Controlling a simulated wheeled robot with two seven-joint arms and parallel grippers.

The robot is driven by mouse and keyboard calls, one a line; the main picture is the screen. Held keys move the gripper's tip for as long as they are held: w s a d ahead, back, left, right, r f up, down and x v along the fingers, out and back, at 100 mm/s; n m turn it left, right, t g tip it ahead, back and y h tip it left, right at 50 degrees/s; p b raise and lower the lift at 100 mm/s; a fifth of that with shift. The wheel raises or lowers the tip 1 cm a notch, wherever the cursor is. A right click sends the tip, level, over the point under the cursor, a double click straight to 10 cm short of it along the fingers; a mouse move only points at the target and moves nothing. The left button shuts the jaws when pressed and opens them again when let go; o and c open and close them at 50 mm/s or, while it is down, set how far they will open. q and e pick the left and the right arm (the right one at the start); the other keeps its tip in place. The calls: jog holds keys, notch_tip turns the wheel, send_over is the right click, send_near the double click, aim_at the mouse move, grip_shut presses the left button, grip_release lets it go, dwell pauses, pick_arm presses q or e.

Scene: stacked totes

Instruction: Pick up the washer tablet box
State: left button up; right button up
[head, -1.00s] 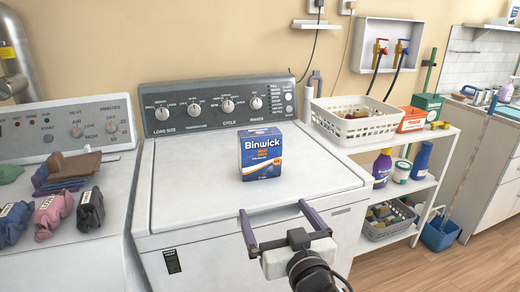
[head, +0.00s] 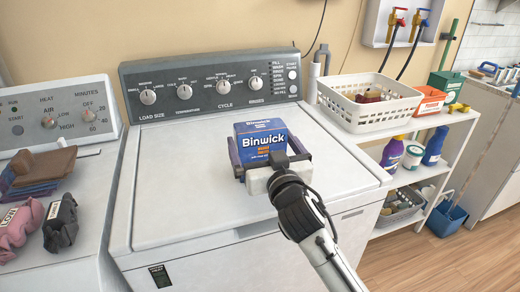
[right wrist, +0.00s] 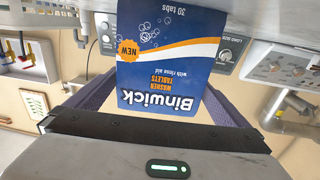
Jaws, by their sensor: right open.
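The washer tablet box (head: 262,140), blue and white with an orange band and the name Binwick, stands upright on the white top of the washing machine (head: 185,180). My right gripper (head: 268,155) is open, with one finger on each side of the box. In the right wrist view the box (right wrist: 165,70) appears upside down between the two purple fingers. Small gaps seem to show beside it, though contact is hard to judge. The gripper body hides the box's lower front in the head view. My left gripper is not in view.
The washer's control panel (head: 215,85) rises behind the box. A white basket (head: 368,110) stands on the shelf unit to the right. Folded cloths and dark and pink bundles (head: 60,224) lie on the machine at left. The washer top around the box is clear.

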jog(key=shift+x, duration=2.7)
jog(key=shift+r, duration=0.15)
jog(key=shift+r, duration=0.1)
jog(key=c, duration=1)
